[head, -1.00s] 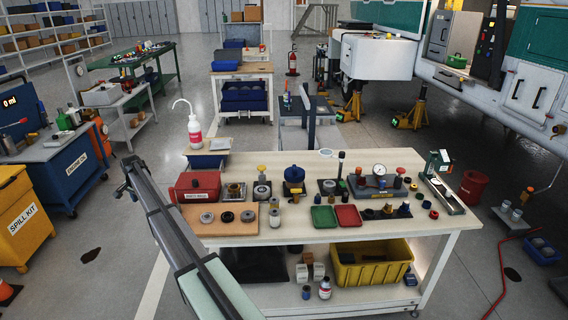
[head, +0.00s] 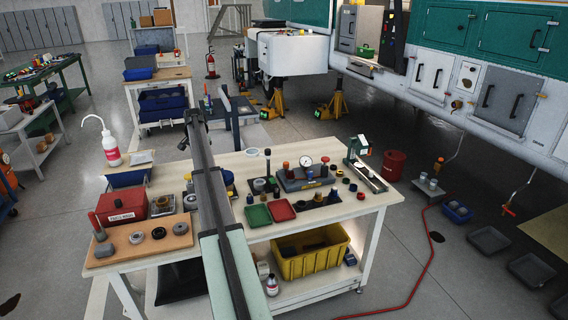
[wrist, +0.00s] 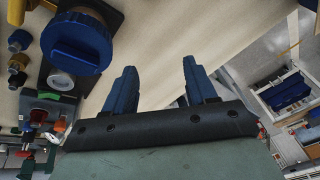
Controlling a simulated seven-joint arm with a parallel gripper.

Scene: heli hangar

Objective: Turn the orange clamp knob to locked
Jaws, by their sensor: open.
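I cannot tell for certain which part is the orange clamp knob. Another orange-topped post (head: 438,161) stands off the bench at the right. The wrist view shows a small orange part (wrist: 60,126) at the lower left. My gripper (wrist: 157,76) is open and empty, its two blue fingers apart over the pale bench top. In the head view my gripper (head: 189,127) is near the bench's back edge, small and dark.
A big blue knob (wrist: 78,42) is close left of my fingers. On the bench (head: 335,213) are a red box (head: 122,206), a green tray (head: 258,215), a red tray (head: 281,210) and several small fittings. My arm hides part of the bench's middle.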

